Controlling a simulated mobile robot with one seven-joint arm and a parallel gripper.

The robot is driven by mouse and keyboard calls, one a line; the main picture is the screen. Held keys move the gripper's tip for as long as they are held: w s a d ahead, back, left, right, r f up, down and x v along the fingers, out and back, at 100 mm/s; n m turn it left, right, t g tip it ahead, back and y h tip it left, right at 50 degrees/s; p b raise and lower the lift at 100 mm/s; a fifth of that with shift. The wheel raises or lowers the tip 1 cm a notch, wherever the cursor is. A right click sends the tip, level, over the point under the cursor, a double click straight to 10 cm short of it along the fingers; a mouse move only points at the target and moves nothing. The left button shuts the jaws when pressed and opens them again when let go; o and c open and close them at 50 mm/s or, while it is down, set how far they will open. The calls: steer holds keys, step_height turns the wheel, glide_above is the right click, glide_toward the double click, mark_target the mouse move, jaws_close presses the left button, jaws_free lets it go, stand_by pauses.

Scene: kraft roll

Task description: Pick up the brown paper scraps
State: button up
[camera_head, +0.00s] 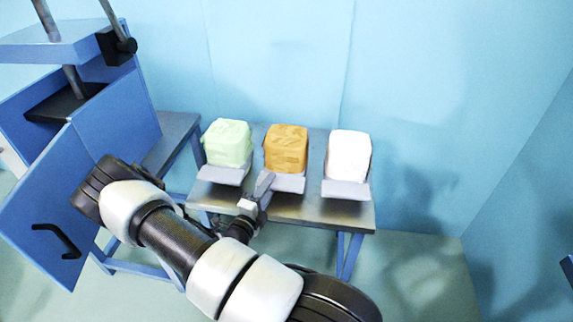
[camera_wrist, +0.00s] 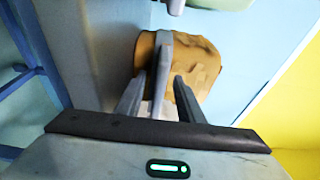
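The brown paper scraps (camera_head: 286,148) form a crumpled, block-shaped heap on a grey tray (camera_head: 289,184), the middle one of three on the table. The heap also shows at the top middle of the wrist view (camera_wrist: 203,62). My gripper (camera_head: 265,183) is at the front left of that tray, in front of the heap. In the wrist view its two fingers (camera_wrist: 164,76) are apart. A thin grey plate (camera_wrist: 164,50), seemingly the tray's front lip, shows edge-on between or just beyond them. Whether the fingers touch it cannot be told.
A pale green heap (camera_head: 228,141) stands on a tray to the left and a white heap (camera_head: 349,155) on one to the right. The grey table (camera_head: 335,213) stands by a light blue wall. A blue cabinet with an open door (camera_head: 45,215) is at the left.

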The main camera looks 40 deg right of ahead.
steer(key=shift+w+d, duration=0.2)
steer(key=shift+d, duration=0.1)
steer(key=shift+c, duration=0.4)
jaws_close()
steer(key=shift+r, duration=0.1)
